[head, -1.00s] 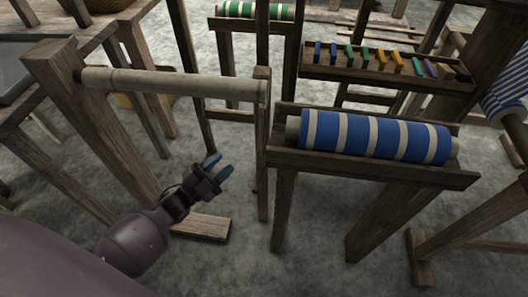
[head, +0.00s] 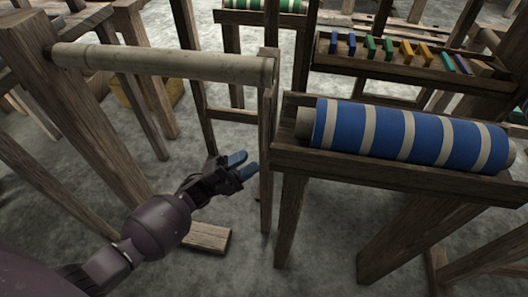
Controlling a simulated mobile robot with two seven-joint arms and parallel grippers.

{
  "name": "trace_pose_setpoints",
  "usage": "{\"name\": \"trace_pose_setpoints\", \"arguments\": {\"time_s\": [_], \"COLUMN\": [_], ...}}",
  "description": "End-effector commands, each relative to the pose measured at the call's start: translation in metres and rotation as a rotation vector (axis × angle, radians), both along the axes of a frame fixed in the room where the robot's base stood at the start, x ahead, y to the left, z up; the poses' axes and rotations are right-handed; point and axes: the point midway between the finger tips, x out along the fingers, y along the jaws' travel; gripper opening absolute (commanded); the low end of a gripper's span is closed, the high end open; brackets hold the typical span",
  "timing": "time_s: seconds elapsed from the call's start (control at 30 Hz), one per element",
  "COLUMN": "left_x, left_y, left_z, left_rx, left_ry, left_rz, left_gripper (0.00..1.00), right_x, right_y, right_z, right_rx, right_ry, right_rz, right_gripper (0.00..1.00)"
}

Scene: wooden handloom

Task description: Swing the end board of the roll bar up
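The roll bar (head: 165,63) is a pale round wooden bar running level from a thick left post to the right. At its right end a narrow upright board (head: 266,150), seemingly the end board, hangs down toward the floor. My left gripper (head: 243,165) is just left of this board's lower half, well below the bar. Its two blue fingers point right toward the board, with a small gap between them and nothing held. I cannot tell whether the fingertips touch the board. My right gripper is out of view.
A wooden trough (head: 400,178) with a blue-and-white striped cloth roll (head: 408,136) stands close right of the board. A rack (head: 400,68) of coloured pieces is behind it. A short plank (head: 209,237) lies on the floor below my arm. Open floor lies left of the board.

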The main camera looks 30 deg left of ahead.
Motion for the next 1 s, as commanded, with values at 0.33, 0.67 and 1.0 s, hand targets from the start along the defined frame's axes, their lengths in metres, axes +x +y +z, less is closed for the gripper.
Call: {"name": "trace_pose_setpoints", "arguments": {"time_s": [0.33,0.67,1.0], "left_x": [0.027,0.032,0.032], "left_y": [-0.03,-0.035,-0.035], "left_z": [0.023,0.028,0.027], "left_rx": [0.0,0.0,0.001], "left_ry": [0.002,0.002,0.003], "left_rz": [0.0,0.001,0.001], "left_gripper": [0.38,0.38,0.03], "right_x": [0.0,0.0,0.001], "right_y": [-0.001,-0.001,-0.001], "right_z": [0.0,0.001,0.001], "right_rx": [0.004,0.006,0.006], "right_ry": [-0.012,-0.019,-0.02], "right_rz": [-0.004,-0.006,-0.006], "right_gripper": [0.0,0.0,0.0]}}
